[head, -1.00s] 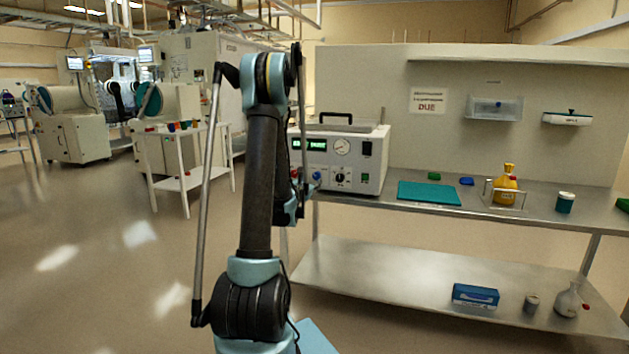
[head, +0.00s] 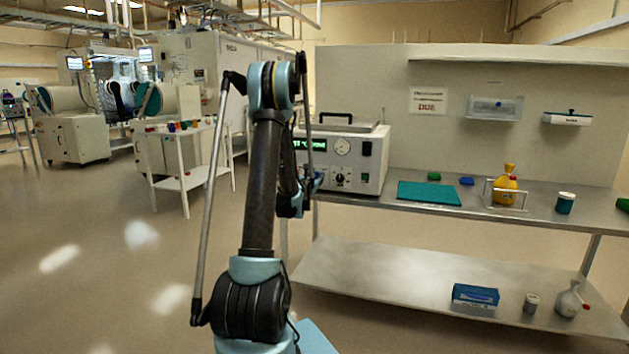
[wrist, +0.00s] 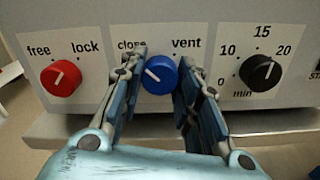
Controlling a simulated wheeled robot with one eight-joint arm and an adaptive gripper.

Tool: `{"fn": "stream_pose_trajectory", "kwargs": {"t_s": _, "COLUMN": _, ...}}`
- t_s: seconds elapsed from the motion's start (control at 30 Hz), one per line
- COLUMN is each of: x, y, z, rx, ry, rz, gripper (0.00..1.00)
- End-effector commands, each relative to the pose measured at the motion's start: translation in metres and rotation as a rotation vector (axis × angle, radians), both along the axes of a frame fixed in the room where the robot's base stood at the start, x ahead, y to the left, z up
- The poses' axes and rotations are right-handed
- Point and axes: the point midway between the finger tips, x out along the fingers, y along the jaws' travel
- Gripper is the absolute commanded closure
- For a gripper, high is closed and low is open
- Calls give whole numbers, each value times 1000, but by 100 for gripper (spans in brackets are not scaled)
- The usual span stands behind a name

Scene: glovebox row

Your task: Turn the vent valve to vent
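The vent valve is a round blue knob (wrist: 160,75) on the white front panel, between the labels "close" and "vent" in the wrist view. Its white mark points up and left, towards "close". My gripper (wrist: 162,70) has one finger on each side of the knob, and the fingers stand apart. Whether the pads touch the knob is hard to tell. In the head view my gripper (head: 311,182) is at the left front of the white instrument box (head: 370,165), and my arm hides part of it.
A red free/lock knob (wrist: 61,78) is left of the blue knob, and a black timer knob (wrist: 260,73) is right of it. The box stands on a metal bench (head: 400,205) with a teal mat (head: 429,193) and a yellow bottle (head: 505,190) further right.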

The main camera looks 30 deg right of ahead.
Motion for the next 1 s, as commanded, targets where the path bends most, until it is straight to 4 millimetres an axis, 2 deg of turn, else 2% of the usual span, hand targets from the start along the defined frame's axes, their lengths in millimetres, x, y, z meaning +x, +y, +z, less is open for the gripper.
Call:
{"fn": "stream_pose_trajectory", "kwargs": {"t_s": 0.47, "x": 1, "y": 0, "z": 0, "rx": 33, "ry": -38, "rz": 2, "gripper": 93}}
{"fn": "stream_pose_trajectory", "kwargs": {"t_s": 1.0, "x": 1, "y": 0, "z": 0, "rx": 310, "ry": -364, "rz": 1, "gripper": 93}}
